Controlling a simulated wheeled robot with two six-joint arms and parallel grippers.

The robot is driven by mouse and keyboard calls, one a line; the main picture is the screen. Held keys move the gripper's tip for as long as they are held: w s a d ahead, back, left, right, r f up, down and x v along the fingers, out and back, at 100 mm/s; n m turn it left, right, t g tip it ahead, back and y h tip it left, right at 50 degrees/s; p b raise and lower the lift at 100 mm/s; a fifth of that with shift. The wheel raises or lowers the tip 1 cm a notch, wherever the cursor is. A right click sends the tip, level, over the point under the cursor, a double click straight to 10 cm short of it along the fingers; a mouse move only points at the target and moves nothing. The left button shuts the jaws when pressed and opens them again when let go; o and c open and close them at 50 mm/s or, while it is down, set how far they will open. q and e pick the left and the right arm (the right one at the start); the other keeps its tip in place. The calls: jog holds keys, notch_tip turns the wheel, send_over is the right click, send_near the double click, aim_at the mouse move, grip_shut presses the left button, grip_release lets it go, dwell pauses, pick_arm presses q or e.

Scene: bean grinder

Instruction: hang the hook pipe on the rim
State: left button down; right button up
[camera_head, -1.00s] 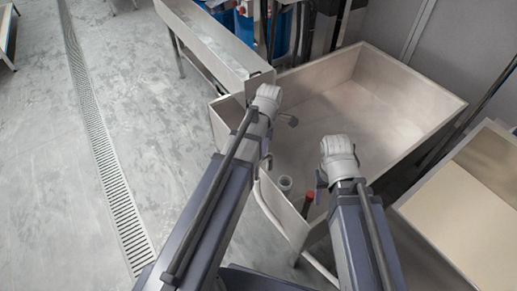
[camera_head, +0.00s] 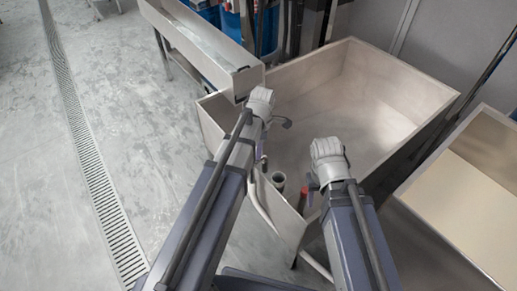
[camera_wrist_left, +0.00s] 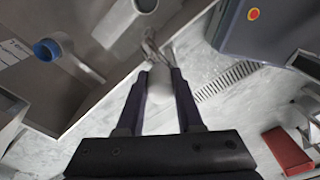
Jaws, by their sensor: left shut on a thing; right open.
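The large pale bin (camera_head: 420,125) has a broad rim, and both my arms reach over its near side. In the left wrist view my left gripper (camera_wrist_left: 160,85) is shut on a whitish rounded piece (camera_wrist_left: 165,82), which I take to be part of the hook pipe. Thin metal hook-like ends show just beyond the fingers, close to the bin's edge. In the head view the left fingers (camera_head: 264,160) are mostly hidden by the arm. My right gripper (camera_head: 311,187) is open near the bin's near corner, partly hidden by its wrist.
A grey open tube (camera_head: 278,180) and a red piece (camera_head: 303,198) are at the bin's near corner. In the left wrist view a blue-ended pipe (camera_wrist_left: 47,50) lies left. A long metal trough (camera_head: 205,45) adjoins the bin's far left. Floor at left is clear.

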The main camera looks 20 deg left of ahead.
pick_arm(q)
jog(key=shift+f+b, duration=2.3)
jog(key=shift+f, duration=0.2)
jog(key=shift+c, duration=2.4)
grip_release()
jog(key=r+p, duration=0.7)
jog(key=p, duration=0.1)
jog(key=shift+d+r, duration=0.25)
jog(key=shift+r, duration=0.15)
